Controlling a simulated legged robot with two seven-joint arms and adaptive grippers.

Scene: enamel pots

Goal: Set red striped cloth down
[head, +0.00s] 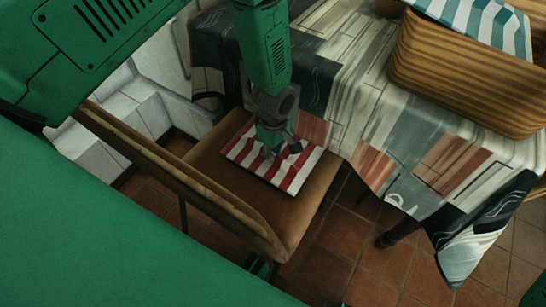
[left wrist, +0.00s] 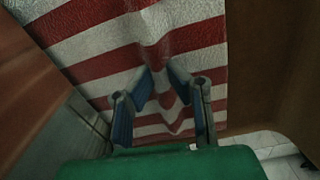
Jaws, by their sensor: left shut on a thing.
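The red and white striped cloth (head: 295,172) lies over the brown chair seat (head: 210,172) in the head view. My left gripper (head: 282,150) reaches down onto the cloth from above. In the left wrist view the cloth (left wrist: 190,40) fills the upper middle, and a fold of it rises between the two fingers of the left gripper (left wrist: 163,95). The left gripper is shut on this fold. Whether the whole cloth rests on the seat I cannot tell. My right gripper does not show.
The table with a patchwork tablecloth (head: 375,110) stands right beside the chair. A wicker basket (head: 450,75) with a blue and white striped cloth (head: 485,20) is on it. The chair's wooden backrest (head: 180,180) rises on the near left. Tiled floor (head: 350,250) lies below.

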